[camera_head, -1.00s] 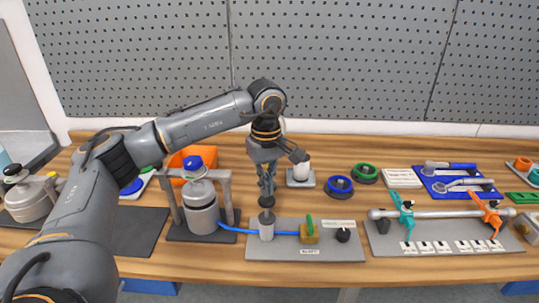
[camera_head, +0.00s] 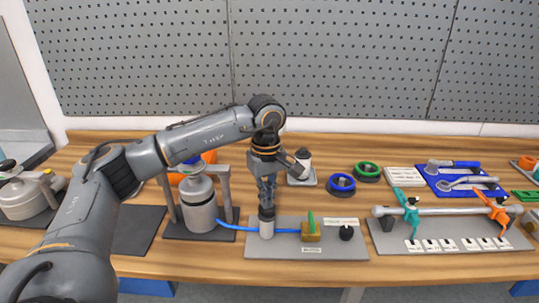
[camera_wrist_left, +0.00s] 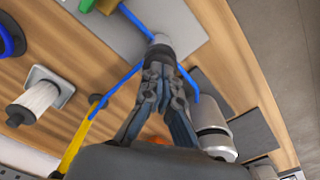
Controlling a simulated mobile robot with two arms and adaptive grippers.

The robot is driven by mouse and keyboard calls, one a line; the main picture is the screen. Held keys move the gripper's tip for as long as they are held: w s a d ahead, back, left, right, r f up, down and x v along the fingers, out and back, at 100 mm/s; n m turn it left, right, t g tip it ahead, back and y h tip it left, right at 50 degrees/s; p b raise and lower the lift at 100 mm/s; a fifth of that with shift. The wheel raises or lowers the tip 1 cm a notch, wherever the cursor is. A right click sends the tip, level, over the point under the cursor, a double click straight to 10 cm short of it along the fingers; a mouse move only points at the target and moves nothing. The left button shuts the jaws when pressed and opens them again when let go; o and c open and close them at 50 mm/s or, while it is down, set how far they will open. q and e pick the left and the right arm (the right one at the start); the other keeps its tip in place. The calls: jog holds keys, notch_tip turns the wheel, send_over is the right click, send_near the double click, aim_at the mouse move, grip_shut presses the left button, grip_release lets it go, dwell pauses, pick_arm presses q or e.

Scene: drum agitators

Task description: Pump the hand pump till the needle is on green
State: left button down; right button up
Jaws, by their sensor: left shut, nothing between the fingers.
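The hand pump (camera_head: 266,229) is a short grey upright cylinder on a grey plate (camera_head: 290,252). Blue hose runs from it to both sides. My left gripper (camera_head: 267,209) points straight down over the pump, shut and empty, with its fingertips at the dark pump top. In the left wrist view the shut fingers (camera_wrist_left: 160,65) reach the pump (camera_wrist_left: 161,41) and hide part of its top. A brass valve block (camera_head: 311,234) with a green handle and a black round knob-like part (camera_head: 346,233) stand on the plate. I cannot make out a needle or green zone. My right gripper is not in view.
A grey tank (camera_head: 199,206) in a frame stands left of the pump. Blue (camera_head: 341,185) and green (camera_head: 367,171) rings and a white cylinder (camera_head: 303,164) lie behind. A rail with teal and orange clamps (camera_head: 445,211) is to the right. The table's front edge is clear.

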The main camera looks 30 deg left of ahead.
pick_arm(q)
jog(key=shift+r+p, duration=2.05)
jog(key=shift+r, duration=0.75)
jog(key=shift+f, duration=0.2)
jog(key=shift+f+b, duration=2.2)
jog(key=shift+f, duration=0.65)
jog(key=shift+r+p, duration=0.6)
jog(key=shift+r, duration=0.15)
jog(key=shift+r+p, duration=1.45)
jog(key=shift+r, duration=0.8)
notch_tip(320, 180, up, 6)
jog(key=p, duration=0.4)
